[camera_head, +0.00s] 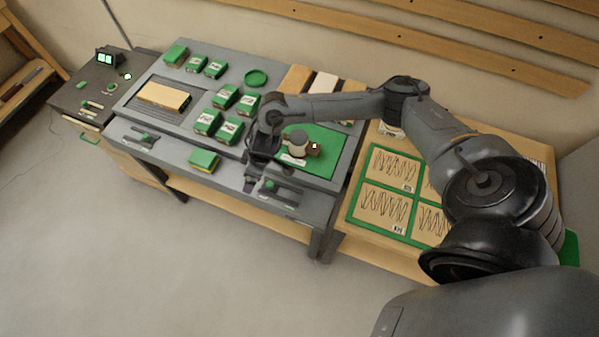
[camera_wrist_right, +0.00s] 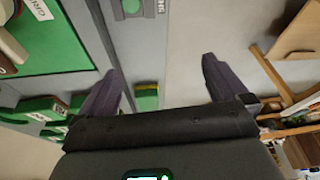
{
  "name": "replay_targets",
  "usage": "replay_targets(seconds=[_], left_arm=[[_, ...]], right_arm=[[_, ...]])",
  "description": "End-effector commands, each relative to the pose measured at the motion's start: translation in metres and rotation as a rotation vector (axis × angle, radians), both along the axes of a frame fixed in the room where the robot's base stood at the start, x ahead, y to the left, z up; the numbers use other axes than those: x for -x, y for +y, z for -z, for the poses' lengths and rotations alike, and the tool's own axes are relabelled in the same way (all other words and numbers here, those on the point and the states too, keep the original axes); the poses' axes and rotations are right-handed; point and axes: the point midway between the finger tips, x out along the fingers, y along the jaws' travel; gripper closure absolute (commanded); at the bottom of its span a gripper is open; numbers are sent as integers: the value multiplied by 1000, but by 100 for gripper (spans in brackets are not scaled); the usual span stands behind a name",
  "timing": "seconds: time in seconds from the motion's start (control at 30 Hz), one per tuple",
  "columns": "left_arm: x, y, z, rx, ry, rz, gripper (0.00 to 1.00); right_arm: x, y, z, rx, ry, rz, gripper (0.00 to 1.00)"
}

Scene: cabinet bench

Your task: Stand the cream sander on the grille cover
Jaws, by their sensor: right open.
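The cream sander (camera_head: 297,141) is on the green mat (camera_head: 325,168) at the right half of the grey bench, with a small brown part at its right side. A cream piece (camera_wrist_right: 12,46), which looks like the sander, is cut off at the upper left of the right wrist view. A dark slatted panel (camera_head: 137,105), which looks like the grille cover, is set in the bench's left half. My right gripper (camera_head: 249,186) is open and empty over the bench front, apart from the sander; its spread fingers show in the wrist view (camera_wrist_right: 158,92). My left gripper is out of view.
A wooden block (camera_head: 163,96) lies on the slatted panel. Several green boxes (camera_head: 207,122) and a round green dish (camera_head: 256,78) stand between panel and mat. Green-framed sheets (camera_head: 383,205) lie on the right table. A dark cabinet (camera_head: 88,88) stands left.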

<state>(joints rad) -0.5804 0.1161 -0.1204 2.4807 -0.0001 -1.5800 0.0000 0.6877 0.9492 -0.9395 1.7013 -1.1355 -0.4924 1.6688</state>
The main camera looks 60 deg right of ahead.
Motion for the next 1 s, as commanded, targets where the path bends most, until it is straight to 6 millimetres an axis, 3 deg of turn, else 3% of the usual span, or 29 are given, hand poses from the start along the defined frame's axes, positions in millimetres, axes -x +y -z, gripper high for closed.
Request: replay_targets(seconds=[0.03, 0.13, 0.23, 0.33, 0.47, 0.8, 1.0], left_arm=[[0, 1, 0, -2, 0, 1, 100], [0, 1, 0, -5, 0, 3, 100], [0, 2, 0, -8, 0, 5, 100], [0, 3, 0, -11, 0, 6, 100], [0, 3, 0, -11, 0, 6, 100], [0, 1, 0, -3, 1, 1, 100], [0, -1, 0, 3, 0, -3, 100]], right_arm=[[8, 51, 10, -38, -61, -94, 0], [18, 127, 5, -82, -210, -212, 0], [32, 176, -11, -103, -328, -242, 0], [48, 196, -31, -95, -398, -203, 0], [76, 183, -47, -47, -390, -95, 0], [178, 100, -43, 63, -107, 121, 0], [207, 82, -42, 75, -25, 149, 0]])
